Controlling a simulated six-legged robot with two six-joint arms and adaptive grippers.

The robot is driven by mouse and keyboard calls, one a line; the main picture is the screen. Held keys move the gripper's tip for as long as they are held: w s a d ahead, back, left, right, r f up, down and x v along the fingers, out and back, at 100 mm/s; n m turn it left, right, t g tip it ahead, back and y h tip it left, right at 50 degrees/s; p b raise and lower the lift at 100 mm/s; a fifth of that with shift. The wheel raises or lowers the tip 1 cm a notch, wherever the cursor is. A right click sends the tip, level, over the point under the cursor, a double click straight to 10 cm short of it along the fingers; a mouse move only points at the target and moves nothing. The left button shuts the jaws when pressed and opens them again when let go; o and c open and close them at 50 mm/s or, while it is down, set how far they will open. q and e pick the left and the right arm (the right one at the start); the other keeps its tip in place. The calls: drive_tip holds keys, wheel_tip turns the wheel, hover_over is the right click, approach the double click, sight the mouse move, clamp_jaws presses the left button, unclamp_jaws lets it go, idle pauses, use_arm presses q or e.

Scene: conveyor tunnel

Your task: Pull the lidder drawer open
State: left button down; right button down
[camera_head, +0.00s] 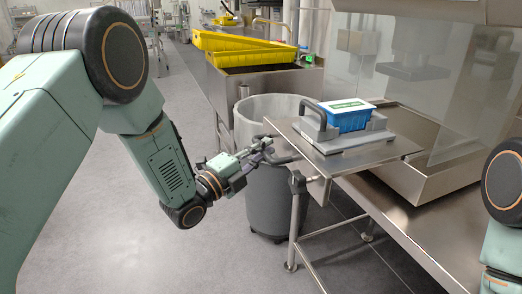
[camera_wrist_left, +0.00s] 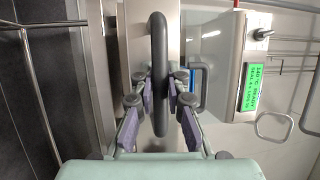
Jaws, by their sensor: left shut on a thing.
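The lidder drawer (camera_head: 395,149) is a flat metal shelf standing out from the front of a steel machine. A grey tray with an upright dark handle lies on it and holds a blue tub (camera_head: 348,117) with a white and green label. My left gripper (camera_head: 265,155) is at the drawer's near left edge, shut on the dark drawer handle (camera_head: 288,159). In the left wrist view the handle (camera_wrist_left: 158,40) is a long dark loop with the purple-padded fingers on both sides of it. My right gripper is out of view; only part of that arm shows at the right edge.
A grey bin (camera_head: 268,205) stands right behind and below my left gripper. The machine's clear panel (camera_head: 425,60) rises behind the drawer. Yellow crates (camera_head: 240,50) sit on a steel sink at the back. A green display (camera_wrist_left: 257,88) shows in the wrist view. The floor at left is clear.

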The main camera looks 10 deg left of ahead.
use_arm(q)
drive_tip(key=c, duration=1.3)
unclamp_jaws()
drive_tip(key=shift+c, duration=0.2)
drive_tip(key=v, duration=1.2)
